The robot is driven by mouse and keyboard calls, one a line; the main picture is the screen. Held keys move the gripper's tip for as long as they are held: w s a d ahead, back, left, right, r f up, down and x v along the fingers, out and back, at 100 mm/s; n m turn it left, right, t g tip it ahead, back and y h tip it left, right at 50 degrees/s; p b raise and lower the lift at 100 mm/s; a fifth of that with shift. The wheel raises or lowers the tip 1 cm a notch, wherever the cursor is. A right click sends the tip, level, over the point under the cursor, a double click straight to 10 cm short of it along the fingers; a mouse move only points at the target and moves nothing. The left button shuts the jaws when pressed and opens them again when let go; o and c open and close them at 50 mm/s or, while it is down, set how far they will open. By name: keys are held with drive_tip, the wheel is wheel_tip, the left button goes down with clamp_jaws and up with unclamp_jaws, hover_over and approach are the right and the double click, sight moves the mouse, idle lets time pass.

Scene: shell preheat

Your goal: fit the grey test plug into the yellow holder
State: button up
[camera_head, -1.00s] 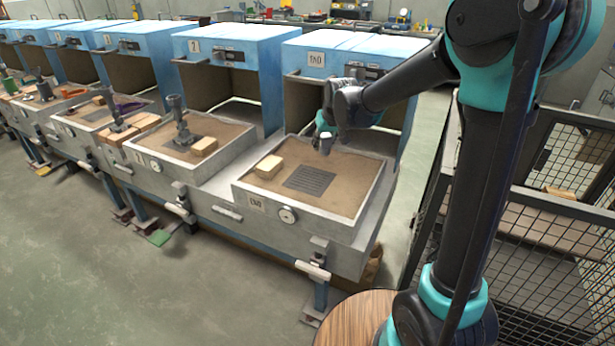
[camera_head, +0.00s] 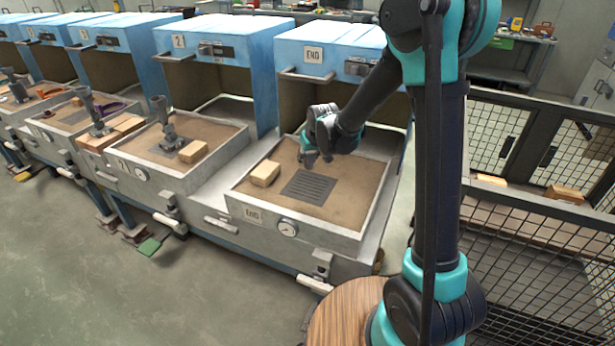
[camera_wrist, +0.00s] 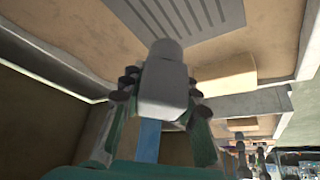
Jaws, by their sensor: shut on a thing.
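The grey test plug (camera_wrist: 163,95) is between the fingers of my gripper (camera_wrist: 160,84) in the wrist view, with its rounded end pointing towards the tray. My gripper is shut on it. In the head view my gripper (camera_head: 315,156) hangs over the back part of the tray marked END, behind the slotted dark plate (camera_head: 308,188). The plug is hard to make out there. I cannot pick out a clearly yellow holder in any view.
A pale block (camera_head: 265,173) lies in the END tray (camera_head: 305,232), left of the slotted plate; it also shows in the wrist view (camera_wrist: 225,72). A blue hood (camera_head: 325,45) stands behind. Other trays hold upright dark tools (camera_head: 164,122). A mesh fence (camera_head: 540,240) stands right.

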sight(306, 180)
drive_tip(key=shift+f, duration=4.15)
drive_tip(key=shift+f, duration=0.15)
drive_tip(key=o, duration=1.2)
drive_tip(key=shift+c, duration=0.2)
